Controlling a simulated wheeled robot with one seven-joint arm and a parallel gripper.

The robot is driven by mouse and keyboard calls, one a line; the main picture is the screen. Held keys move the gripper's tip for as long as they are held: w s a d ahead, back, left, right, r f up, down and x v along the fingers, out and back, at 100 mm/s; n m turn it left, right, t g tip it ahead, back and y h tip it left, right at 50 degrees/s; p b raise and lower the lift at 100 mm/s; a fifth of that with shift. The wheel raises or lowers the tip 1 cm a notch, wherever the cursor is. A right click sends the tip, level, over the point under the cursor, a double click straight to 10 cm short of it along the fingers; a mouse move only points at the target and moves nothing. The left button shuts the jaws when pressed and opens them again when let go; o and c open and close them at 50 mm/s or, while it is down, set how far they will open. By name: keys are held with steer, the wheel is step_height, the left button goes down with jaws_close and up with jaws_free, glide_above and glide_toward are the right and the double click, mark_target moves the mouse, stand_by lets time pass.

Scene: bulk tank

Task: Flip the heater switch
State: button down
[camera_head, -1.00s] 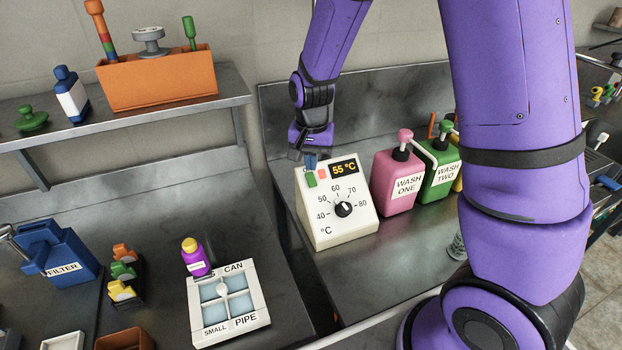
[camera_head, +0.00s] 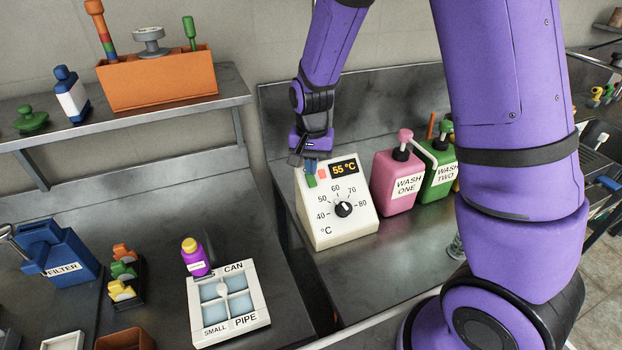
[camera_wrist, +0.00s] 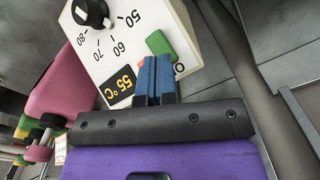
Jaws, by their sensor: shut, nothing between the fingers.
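The heater (camera_head: 325,232) is a white box with a sloped face, a black dial (camera_head: 344,209) and a display (camera_head: 344,169) reading 55 °C. A green switch piece (camera_head: 311,181) and a small red piece (camera_head: 322,174) sit at its upper left. In the wrist view, the green piece (camera_wrist: 159,43) is just beyond my fingertips. My gripper (camera_head: 311,167) is shut and empty, its blue fingers pointing down at the switch area. The wrist view shows the closed fingers (camera_wrist: 155,72) over the panel beside the display. Whether they touch the switch is unclear; they hide part of it.
A pink WASH ONE bottle (camera_head: 396,185) and a green WASH TWO bottle (camera_head: 437,180) stand right of the heater. A grey shelf (camera_head: 190,115) carries an orange bin (camera_head: 160,82) at left. A white tray (camera_head: 258,298) is at front left. Bench in front of the heater is clear.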

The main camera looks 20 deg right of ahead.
mark_target(312, 179)
steer(key=shift+f, duration=0.65)
stand_by(0.3)
steer(key=shift+r, duration=3.5)
steer(key=s+d+r+n+t, duration=0.1)
steer(key=s+d+r+n, duration=0.1)
steer(key=s+r, duration=0.5)
steer(key=s+d+r+n+t, duration=0.1)
steer(key=s+d+r+t, duration=0.2)
steer(key=r, duration=0.6)
steer(key=s+d+r+n, duration=0.1)
steer(key=s+r, duration=0.1)
steer(key=s, duration=0.5)
steer(key=s+d+r+n+t, duration=0.1)
steer(key=s+r+n, duration=0.1)
steer(key=s, duration=0.6)
steer(key=shift+r, duration=0.4)
